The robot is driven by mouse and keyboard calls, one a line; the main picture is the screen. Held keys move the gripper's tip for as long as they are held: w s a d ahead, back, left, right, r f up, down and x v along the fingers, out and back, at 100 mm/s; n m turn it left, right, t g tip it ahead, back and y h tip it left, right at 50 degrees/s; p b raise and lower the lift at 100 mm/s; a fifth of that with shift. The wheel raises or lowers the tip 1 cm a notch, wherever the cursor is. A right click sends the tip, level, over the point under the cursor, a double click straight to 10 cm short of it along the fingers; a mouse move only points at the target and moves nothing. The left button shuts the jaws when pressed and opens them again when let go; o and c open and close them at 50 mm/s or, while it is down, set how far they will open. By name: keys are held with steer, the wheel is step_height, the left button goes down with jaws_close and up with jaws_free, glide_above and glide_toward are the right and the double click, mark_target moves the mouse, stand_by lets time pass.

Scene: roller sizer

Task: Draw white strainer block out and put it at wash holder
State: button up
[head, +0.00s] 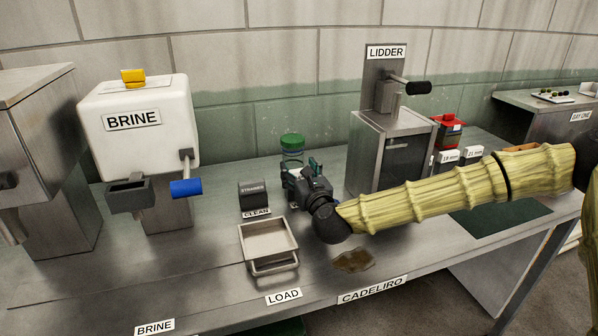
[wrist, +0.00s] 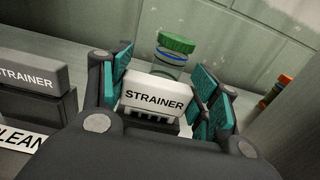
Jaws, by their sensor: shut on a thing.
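The white strainer block (wrist: 153,98), labelled STRAINER, sits between the teal-padded fingers of my gripper (wrist: 165,92) in the wrist view. My gripper is shut on it. Dark slotted teeth show below the block; I cannot tell whether they belong to it or to something beneath. In the head view my gripper (head: 308,178) is over the back of the counter, just right of the CLEAN stand, and hides most of the block. No holder labelled wash is readable in either view.
A dark grey strainer block (wrist: 28,72) rests on a dark stand marked CLEAN (head: 256,212), left of my gripper. A green-lidded jar (head: 292,143) stands behind. The LIDDER machine (head: 385,150) is at right, a metal tray (head: 268,240) in front, the BRINE tank (head: 140,125) left.

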steer(key=shift+f+b, duration=0.4)
steer(key=shift+f, duration=0.15)
steer(key=o, duration=1.1)
steer(key=shift+r, duration=0.1)
steer(key=v, duration=1.2)
